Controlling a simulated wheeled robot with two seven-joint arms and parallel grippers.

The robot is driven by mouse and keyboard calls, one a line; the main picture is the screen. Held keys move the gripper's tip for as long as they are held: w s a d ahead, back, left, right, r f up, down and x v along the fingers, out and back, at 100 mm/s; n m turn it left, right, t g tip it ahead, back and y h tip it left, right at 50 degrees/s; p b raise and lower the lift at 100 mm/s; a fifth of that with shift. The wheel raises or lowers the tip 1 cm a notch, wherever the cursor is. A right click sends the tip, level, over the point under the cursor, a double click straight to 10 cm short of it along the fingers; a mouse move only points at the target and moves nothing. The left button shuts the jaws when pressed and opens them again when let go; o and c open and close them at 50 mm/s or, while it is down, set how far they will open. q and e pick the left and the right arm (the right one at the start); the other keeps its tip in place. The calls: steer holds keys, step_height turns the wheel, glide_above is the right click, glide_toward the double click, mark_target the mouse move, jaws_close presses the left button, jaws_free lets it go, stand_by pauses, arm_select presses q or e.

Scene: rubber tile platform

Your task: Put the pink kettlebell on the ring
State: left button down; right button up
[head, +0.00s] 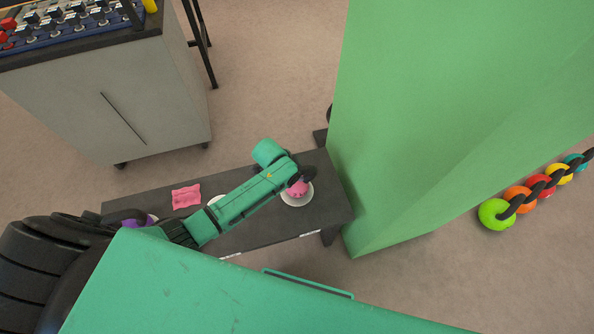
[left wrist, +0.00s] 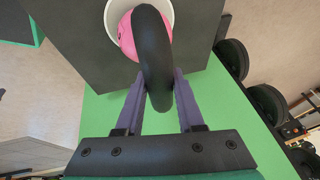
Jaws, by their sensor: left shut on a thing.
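The pink kettlebell (head: 297,189) has a pink ball and a black handle. It is at the right end of the dark bench (head: 262,231), over a white ring (head: 297,202). In the left wrist view the pink ball (left wrist: 127,38) shows inside the ring (left wrist: 167,8), with the white rim around part of it. I cannot tell whether its underside touches the ring or bench. My left gripper (left wrist: 159,78) is shut on the black handle (left wrist: 153,50), one finger on each side. It also shows in the head view (head: 304,175). My right gripper is not in view.
A pink cloth (head: 186,196) lies on the bench. My left arm partly hides another white ring (head: 215,200) and a purple object (head: 137,221). A large green block (head: 440,120) stands close right. Several coloured kettlebells (head: 497,214) line the floor; a grey cabinet (head: 110,100) stands behind.

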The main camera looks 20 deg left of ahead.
arm_select(q)
steer(key=shift+w, duration=0.2)
steer(key=shift+c, duration=2.2)
jaws_free()
steer(key=shift+s, duration=0.1)
steer(key=shift+s+f, duration=0.35)
steer(key=shift+f, duration=0.05)
step_height(320, 180, up, 8)
steer(key=p, duration=0.7)
steer(key=shift+w+f, duration=0.15)
steer(key=shift+f, duration=0.2)
